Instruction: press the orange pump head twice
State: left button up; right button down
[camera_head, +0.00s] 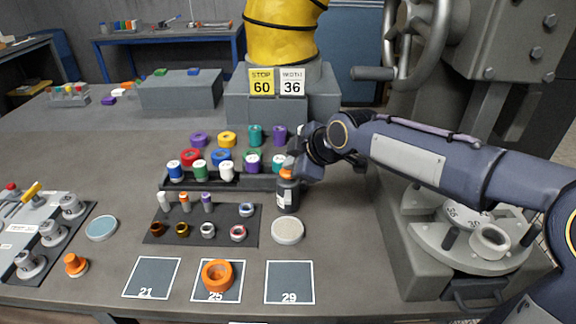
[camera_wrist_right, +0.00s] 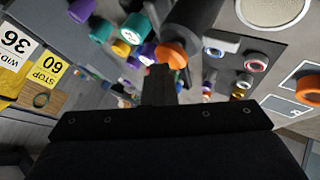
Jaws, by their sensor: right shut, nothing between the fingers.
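The orange pump head (camera_head: 286,174) tops a dark bottle (camera_head: 288,198) with a pale label, upright right of the rack. My right gripper (camera_head: 297,170) is shut and empty, right at the pump head and partly covering it. In the right wrist view the pump head (camera_wrist_right: 171,54) lies just beyond the shut fingertips (camera_wrist_right: 160,80), with the dark bottle (camera_wrist_right: 196,20) behind it. I cannot tell whether the fingertips touch the pump head or whether it is pushed down. My left gripper is not in view.
A rack (camera_head: 265,184) of coloured spools stands left of the bottle. A dark mat (camera_head: 190,218) holds small parts. A round pale disc (camera_head: 288,231) lies in front of the bottle. An orange ring (camera_head: 217,276) lies on square 25. A grey machine (camera_head: 400,255) stands at right.

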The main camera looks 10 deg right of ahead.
dwell(0.3)
jog(key=shift+r+p, duration=1.1)
jog(key=shift+r, duration=0.3)
notch_tip(320, 180, up, 5)
jog(key=p, duration=0.3)
jog(key=shift+p, duration=0.35)
dwell(1.6)
